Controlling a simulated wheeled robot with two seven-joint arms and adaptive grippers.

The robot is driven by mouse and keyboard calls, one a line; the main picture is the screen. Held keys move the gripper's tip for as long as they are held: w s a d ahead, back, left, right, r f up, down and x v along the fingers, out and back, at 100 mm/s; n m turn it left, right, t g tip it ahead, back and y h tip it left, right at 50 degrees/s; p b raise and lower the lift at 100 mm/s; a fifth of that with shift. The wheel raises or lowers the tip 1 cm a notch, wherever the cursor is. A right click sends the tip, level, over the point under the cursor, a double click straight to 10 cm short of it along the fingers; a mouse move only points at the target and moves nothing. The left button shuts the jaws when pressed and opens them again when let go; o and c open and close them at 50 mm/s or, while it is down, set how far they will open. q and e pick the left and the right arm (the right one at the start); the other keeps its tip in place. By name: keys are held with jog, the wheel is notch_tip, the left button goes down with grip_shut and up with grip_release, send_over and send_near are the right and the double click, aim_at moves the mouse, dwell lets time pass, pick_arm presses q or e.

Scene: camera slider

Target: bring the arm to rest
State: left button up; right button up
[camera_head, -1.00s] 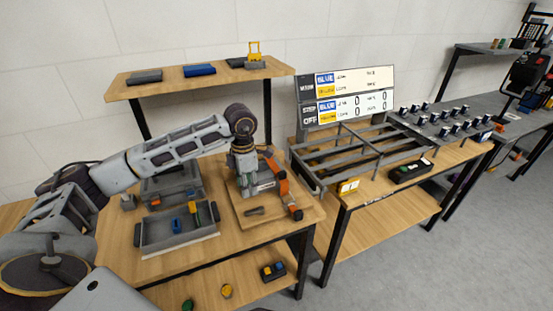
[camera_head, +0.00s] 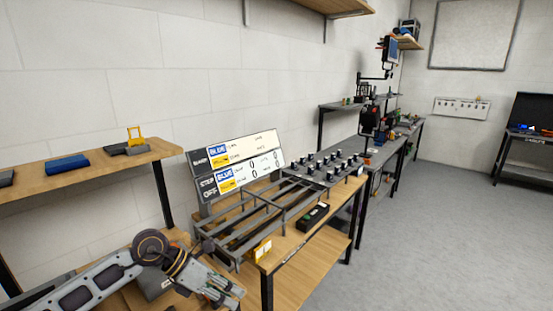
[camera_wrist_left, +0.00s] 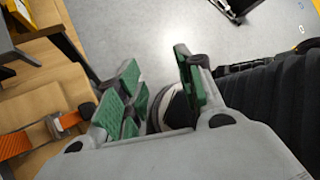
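My left arm comes in from the lower left of the head view. My left gripper (camera_head: 222,291) is low in that view, by the right end of the near bench and in front of the slatted rack. In the left wrist view the gripper (camera_wrist_left: 158,88) shows its green-padded fingers spread apart, with floor and a round dark-and-pale shape behind the gap. Nothing is held between the fingers. My right gripper is not seen in the head view.
The slatted rack (camera_head: 228,240) and the sign board (camera_head: 240,162) stand on the bench right of my arm. A wooden shelf (camera_head: 100,164) is behind. An orange strap-like part (camera_wrist_left: 15,144) lies on the wood in the left wrist view. Grey floor (camera_head: 430,240) is open at right.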

pick_arm(q)
jog(key=d+r+n+t+h, duration=0.3)
jog(key=d+r+n+h, duration=0.1)
jog(key=d+r+h, duration=0.55)
jog(key=w+a+r+n+t+y, duration=0.1)
jog(key=w+a+r+n+t, duration=0.15)
jog(key=r+n+t, duration=0.65)
jog(key=w+a+f+n+t+y, duration=0.5)
jog(key=a+f+n+t+y, duration=0.3)
jog(key=n+y, duration=0.65)
jog(key=s+a+f+n+g+y, duration=0.35)
jog(key=a+f+n+g, duration=0.25)
jog(key=a+f+n, duration=0.35)
jog(key=s+f+n+g, duration=0.6)
jog(key=s+f+g, duration=0.5)
jog(key=s+f, duration=0.9)
jog(key=s+f+g, duration=0.1)
jog(key=s+f, duration=0.2)
jog(key=f, duration=2.8)
jog(key=s+a+f, duration=0.2)
jog(key=s+f, duration=0.8)
jog(key=s, duration=0.1)
jog(key=s+a+f+g, duration=0.1)
jog(key=s+a+f, duration=0.1)
jog(key=s+f, duration=0.8)
jog(key=shift+s+a+f+m+g, duration=0.25)
jog(key=shift+s+a+m+g, duration=0.1)
jog(key=shift+s, duration=0.25)
